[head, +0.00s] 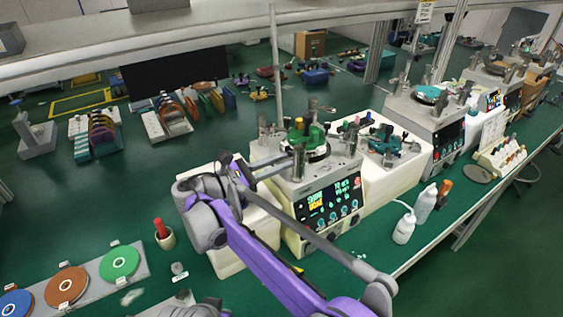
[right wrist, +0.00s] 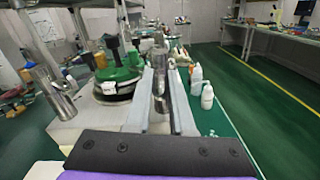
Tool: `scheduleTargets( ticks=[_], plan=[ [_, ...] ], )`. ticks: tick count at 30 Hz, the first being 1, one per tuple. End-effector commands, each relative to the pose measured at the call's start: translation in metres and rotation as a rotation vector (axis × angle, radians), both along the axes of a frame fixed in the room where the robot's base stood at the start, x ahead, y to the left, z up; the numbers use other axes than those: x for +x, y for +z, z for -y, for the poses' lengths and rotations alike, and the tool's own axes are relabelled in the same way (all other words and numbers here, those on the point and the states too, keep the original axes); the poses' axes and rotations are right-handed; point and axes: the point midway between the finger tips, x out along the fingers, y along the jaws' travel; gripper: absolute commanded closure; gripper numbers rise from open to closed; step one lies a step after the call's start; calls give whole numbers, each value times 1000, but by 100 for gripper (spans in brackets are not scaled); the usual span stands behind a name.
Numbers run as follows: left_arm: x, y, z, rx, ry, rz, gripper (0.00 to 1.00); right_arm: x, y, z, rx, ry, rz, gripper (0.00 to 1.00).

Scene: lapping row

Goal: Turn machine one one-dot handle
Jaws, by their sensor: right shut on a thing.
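Machine one (head: 328,203) is the nearest white lapping machine, with a lit screen on its front. A green-topped lapping plate (head: 310,148) and several upright silver posts stand on its top. My right gripper (head: 284,166) reaches in from the left over the machine's top. In the right wrist view its two pale fingers (right wrist: 160,85) are shut on an upright silver cylindrical handle (right wrist: 159,60), beside the green plate (right wrist: 112,82). The same silver handle shows in the head view (head: 298,160). Dot marks on it are too small to make out. My left gripper is not in view.
White bottles (head: 404,227) stand on the green bench to the right. A red-handled tool in a cup (head: 163,234) and a tray of coloured discs (head: 85,280) lie at the left. More machines (head: 430,115) line the bench behind. An overhead rail crosses the back.

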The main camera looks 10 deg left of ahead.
Motion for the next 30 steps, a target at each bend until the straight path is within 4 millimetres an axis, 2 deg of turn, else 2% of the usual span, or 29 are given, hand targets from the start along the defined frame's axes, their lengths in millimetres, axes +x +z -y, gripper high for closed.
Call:
scheduleTargets(
  ticks=[12, 13, 18, 26, 30],
  plan=[
    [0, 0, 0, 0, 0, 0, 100, 0, 0, -1, 0, 1, 0, 100],
    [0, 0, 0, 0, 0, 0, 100, 0, 0, -1, 0, 1, 0, 77],
    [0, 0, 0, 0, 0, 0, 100, 0, 0, -1, 0, 0, 0, 49],
    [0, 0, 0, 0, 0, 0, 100, 0, 0, -1, 0, 0, 0, 49],
    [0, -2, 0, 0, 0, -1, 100, -6, 0, -9, 0, 2, 0, 49]
  ],
)
